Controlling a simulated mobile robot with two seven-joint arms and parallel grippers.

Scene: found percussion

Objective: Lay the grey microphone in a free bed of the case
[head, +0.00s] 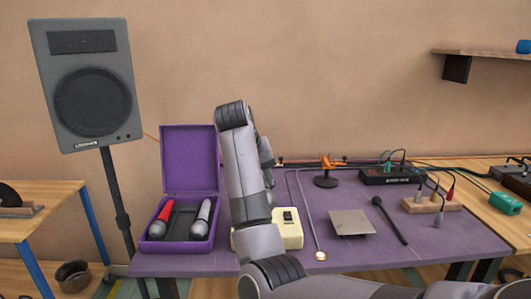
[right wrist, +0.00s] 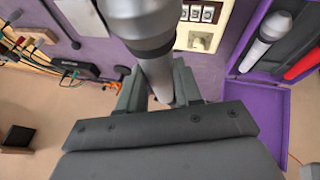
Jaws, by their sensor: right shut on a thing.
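The grey microphone (right wrist: 157,72) is held between the fingers of my right gripper (right wrist: 158,88) in the right wrist view, its wide head toward the top edge. In the head view my own right arm hides the microphone and most of the gripper. The open purple case (head: 188,162) stands on the table left of my arm, its lid upright. A red microphone (head: 161,219) lies at its left and a silver-grey one (head: 202,219) at its right. A dark bed (head: 181,222) between them looks empty. My left gripper is not in view.
A cream box with a black switch (head: 290,229) stands right of the case, partly behind my arm. Right of it are a grey plate (head: 351,223) and a thin black microphone (head: 390,220). An orange clamp (head: 327,165) stands behind. A speaker (head: 90,90) rises at the left.

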